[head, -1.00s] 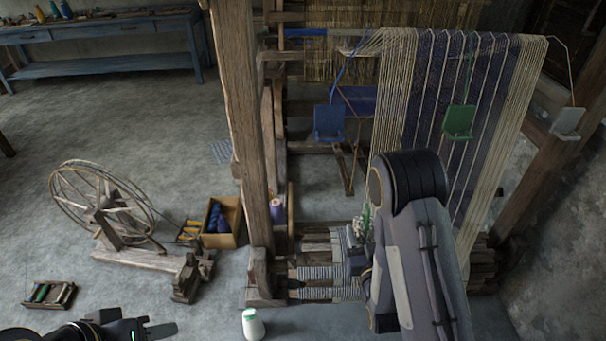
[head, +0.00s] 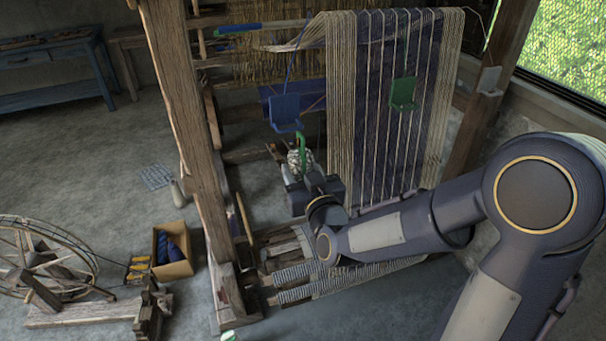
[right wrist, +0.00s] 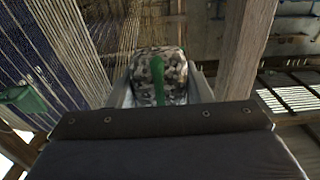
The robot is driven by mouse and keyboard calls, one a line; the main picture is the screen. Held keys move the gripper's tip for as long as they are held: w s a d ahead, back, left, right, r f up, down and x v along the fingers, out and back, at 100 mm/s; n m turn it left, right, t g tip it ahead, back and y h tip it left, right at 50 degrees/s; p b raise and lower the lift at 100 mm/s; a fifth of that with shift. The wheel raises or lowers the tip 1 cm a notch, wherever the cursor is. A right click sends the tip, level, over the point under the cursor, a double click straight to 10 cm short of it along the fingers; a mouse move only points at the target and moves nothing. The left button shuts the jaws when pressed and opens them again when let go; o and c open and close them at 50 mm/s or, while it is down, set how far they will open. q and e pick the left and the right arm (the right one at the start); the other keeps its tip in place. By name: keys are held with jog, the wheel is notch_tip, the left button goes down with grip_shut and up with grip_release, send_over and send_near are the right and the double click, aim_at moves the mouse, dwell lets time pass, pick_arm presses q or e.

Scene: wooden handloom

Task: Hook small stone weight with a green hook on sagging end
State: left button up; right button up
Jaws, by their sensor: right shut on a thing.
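My right gripper (head: 304,180) is shut on the small stone weight (head: 296,160), which is speckled grey and white. Its green hook (head: 302,142) points up. In the right wrist view the stone (right wrist: 146,66) sits between the two fingers (right wrist: 160,90), with the green hook (right wrist: 158,82) in front of it. A blue plate (head: 285,112) hangs on a blue cord left of the warp; the hook's top is just below it in the head view, and I cannot tell whether they touch. A green plate (head: 403,93) hangs before the striped warp (head: 372,130). My left gripper is out of view.
A thick wooden post (head: 183,130) stands left of the held stone. A pale plate (head: 488,80) hangs at the right post. The loom's treadles (head: 300,270) lie below my right arm. A box with blue yarn (head: 172,252) and a spinning wheel (head: 45,265) stand on the left floor.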

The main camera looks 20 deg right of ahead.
jog(key=w+f, duration=0.1)
jog(key=w, duration=0.6)
jog(key=shift+f, duration=0.2)
dwell(0.5)
jog(key=shift+a+f, duration=0.1)
dwell(0.4)
jog(key=shift+f+b, duration=1.8)
jog(key=shift+b, duration=0.5)
jog(key=o, duration=1.4)
jog(key=shift+s, duration=0.1)
